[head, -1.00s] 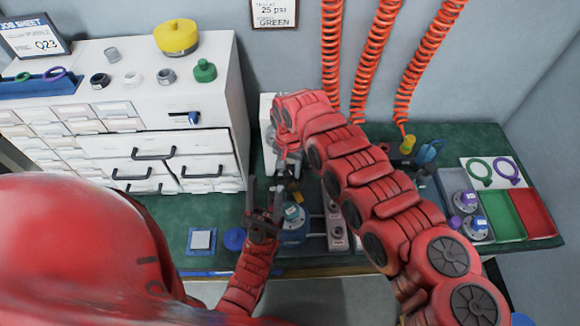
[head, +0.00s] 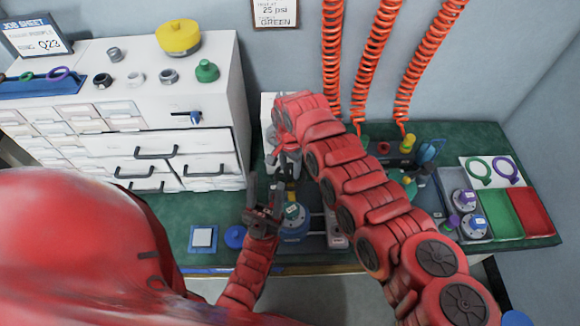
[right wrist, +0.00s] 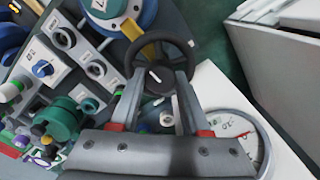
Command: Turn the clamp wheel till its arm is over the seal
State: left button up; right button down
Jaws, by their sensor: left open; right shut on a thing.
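The black clamp wheel (right wrist: 186,58) is in the middle of the right wrist view. My right gripper (right wrist: 158,80) is shut on it, with one finger on either side of its hub. A yellow bar (right wrist: 148,50), seemingly the clamp arm, shows under the wheel and points towards the round blue fixture (right wrist: 112,22). Whether it lies over the seal I cannot tell. In the head view the blue fixture (head: 294,228) stands just in front of my right gripper (head: 289,165), which hides most of the wheel. My left gripper (head: 263,207) is open and empty, left of the fixture.
A panel with knobs (right wrist: 45,68) and green fittings (right wrist: 62,122) lies beside the wheel. A pressure gauge (right wrist: 232,130) is close to my right gripper. White drawers (head: 160,155) stand left; green and red trays (head: 503,215) lie right.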

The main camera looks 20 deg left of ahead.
aim_at(290, 170)
jog(key=shift+c, duration=1.8)
grip_release()
notch_tip(290, 170, up, 17)
jog(key=b, duration=0.2)
jog(key=shift+r, duration=0.2)
jog(key=shift+s+f, duration=0.1)
